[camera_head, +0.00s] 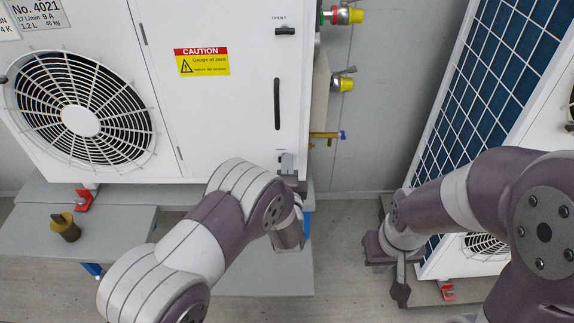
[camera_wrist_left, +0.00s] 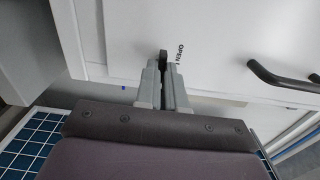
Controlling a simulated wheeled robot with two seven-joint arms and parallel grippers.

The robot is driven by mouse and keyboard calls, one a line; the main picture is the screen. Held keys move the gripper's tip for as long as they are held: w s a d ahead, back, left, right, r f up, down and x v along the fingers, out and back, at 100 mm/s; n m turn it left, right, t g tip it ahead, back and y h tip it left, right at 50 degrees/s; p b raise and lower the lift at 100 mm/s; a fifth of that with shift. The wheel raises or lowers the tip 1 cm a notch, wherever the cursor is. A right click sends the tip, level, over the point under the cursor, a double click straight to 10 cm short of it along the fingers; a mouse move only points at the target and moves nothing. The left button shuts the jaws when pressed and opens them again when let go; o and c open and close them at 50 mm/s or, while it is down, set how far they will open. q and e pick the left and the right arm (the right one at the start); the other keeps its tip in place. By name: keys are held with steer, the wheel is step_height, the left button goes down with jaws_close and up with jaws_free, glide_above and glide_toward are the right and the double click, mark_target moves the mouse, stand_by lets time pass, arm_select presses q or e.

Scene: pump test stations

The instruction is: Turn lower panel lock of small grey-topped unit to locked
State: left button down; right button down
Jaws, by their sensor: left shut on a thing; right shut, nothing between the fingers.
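A white pump unit (camera_head: 220,120) with a fan grille fills the upper left of the head view. Its upper panel lock (camera_head: 285,31) is a dark tab lying level under an OPEN mark. The lower panel lock (camera_wrist_left: 163,57) shows in the left wrist view as a dark tip between the fingers, beside an OPEN mark. The rest of it is hidden, so its exact angle is unclear. My left gripper (camera_head: 288,161) is shut on this lock at the panel's lower right; it also shows in the left wrist view (camera_wrist_left: 162,88). My right gripper (camera_head: 401,288) is shut and empty, low on the right.
A dark vertical handle (camera_head: 277,103) sits above the left gripper. Valves with yellow caps (camera_head: 345,84) stick out on the unit's right side. A blue-grid panel unit (camera_head: 490,80) stands at right. A brass-coloured part (camera_head: 66,228) stands on the grey bench (camera_head: 110,240).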

arm_select(q)
steer(key=c, duration=1.2)
jaws_free()
steer(key=shift+c, duration=0.2)
steer(key=s+p, duration=0.1)
steer(key=s, duration=1.1)
steer(key=shift+s, duration=0.35)
